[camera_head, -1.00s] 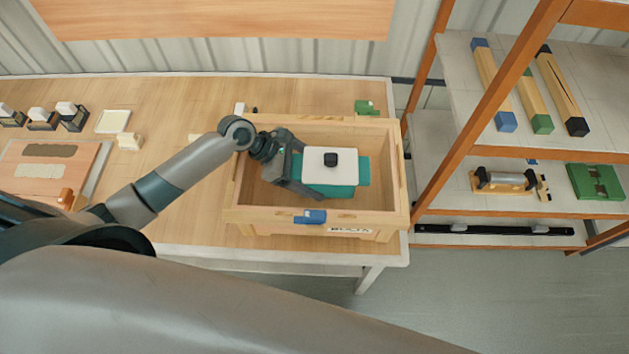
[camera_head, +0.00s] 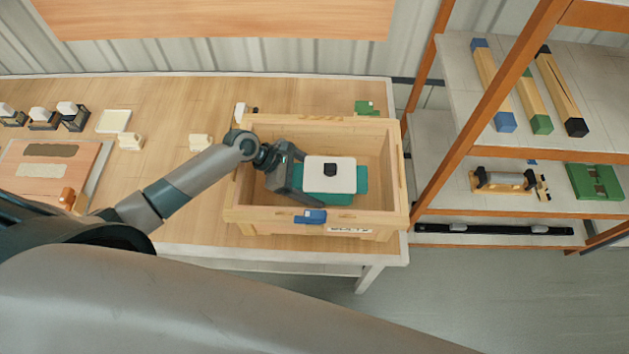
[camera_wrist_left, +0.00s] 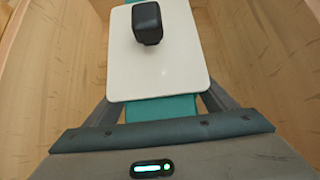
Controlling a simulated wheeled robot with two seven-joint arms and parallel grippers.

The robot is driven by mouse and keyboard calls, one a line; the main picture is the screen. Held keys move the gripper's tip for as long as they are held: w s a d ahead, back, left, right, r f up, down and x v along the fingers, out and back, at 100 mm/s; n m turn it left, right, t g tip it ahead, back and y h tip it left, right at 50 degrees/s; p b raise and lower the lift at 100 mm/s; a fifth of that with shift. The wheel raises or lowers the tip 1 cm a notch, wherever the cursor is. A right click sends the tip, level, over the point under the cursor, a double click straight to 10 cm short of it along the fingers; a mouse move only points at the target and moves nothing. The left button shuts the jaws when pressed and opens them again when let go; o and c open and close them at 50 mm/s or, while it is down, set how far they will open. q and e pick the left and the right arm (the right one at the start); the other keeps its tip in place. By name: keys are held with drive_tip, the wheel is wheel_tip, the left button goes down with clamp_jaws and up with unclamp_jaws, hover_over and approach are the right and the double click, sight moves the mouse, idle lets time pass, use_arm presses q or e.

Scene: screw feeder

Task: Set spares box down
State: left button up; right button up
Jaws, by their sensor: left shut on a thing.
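The spares box appears as a white lid (camera_head: 318,178) with a black knob (camera_head: 330,170) over a teal part (camera_head: 361,180). It is inside the wooden crate (camera_head: 318,216), toward the middle. My left gripper (camera_head: 296,180) reaches into the crate from the left and is shut on the box. In the left wrist view the white lid (camera_wrist_left: 160,68) covers the fingertips, and the fingers lie on either side of the teal part (camera_wrist_left: 160,108). Whether the box touches the crate floor is hidden. My right gripper is not in view.
The crate stands at the right end of the wooden workbench (camera_head: 190,98), with a blue clip (camera_head: 310,216) on its front wall. A green block (camera_head: 366,107) lies behind it. A shelf rack (camera_head: 460,155) stands to the right. A board (camera_head: 50,165) and small parts lie left.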

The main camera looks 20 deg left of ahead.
use_arm(q)
drive_tip(key=shift+f, duration=0.1)
drive_tip(key=o, duration=1.4)
drive_tip(key=shift+o, duration=0.2)
drive_tip(key=b+v, duration=0.1)
drive_tip(key=v, duration=1.1)
drive_tip(key=shift+b, duration=0.4)
